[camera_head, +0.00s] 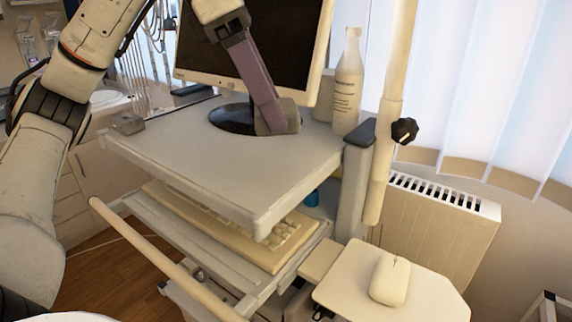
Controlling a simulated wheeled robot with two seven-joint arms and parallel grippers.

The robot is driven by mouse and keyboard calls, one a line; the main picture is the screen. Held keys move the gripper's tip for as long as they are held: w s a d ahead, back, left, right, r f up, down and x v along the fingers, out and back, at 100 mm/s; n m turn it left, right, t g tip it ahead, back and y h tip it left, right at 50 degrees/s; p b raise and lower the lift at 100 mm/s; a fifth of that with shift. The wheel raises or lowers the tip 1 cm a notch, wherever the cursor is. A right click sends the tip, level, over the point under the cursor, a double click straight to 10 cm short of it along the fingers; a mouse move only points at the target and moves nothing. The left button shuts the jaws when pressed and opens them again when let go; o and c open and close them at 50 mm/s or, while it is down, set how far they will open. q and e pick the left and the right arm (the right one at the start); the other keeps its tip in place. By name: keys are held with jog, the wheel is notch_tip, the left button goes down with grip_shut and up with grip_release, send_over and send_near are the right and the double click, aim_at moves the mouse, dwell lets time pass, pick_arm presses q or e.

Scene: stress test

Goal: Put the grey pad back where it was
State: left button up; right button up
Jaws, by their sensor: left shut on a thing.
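My left gripper (267,98) reaches down in front of the monitor, with its long purple-grey fingers pointing at the cart top. It is shut on a small grey-brown block at its tips, which I take to be the grey pad (279,119). The pad is close above or touching the cart top (200,160), beside the monitor's dark round foot (228,119); I cannot tell which. The fingers hide part of the pad. My right gripper is not in view.
A monitor (280,50) stands behind the gripper, and a white bottle (347,85) is to its right. A keyboard (235,225) lies on the shelf below. A mouse (389,281) lies on a side board (345,285). The front of the cart top is clear.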

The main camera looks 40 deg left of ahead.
pick_arm(q)
jog(key=shift+s+a+r+n, duration=0.1)
jog(key=shift+a+r+n, duration=0.2)
jog(key=shift+a+r, duration=0.1)
jog(key=shift+a+f, duration=0.1)
notch_tip(320, 180, down, 5)
jog(key=shift+s+r, duration=0.1)
jog(key=shift+s, duration=0.05)
jog(key=shift+f, duration=1.05)
notch_tip(320, 180, down, 3)
jog(key=shift+r+b, duration=0.1)
jog(key=shift+b, duration=0.85)
jog(key=o, duration=0.9)
jog(key=shift+o, duration=0.2)
jog(key=shift+r, duration=0.15)
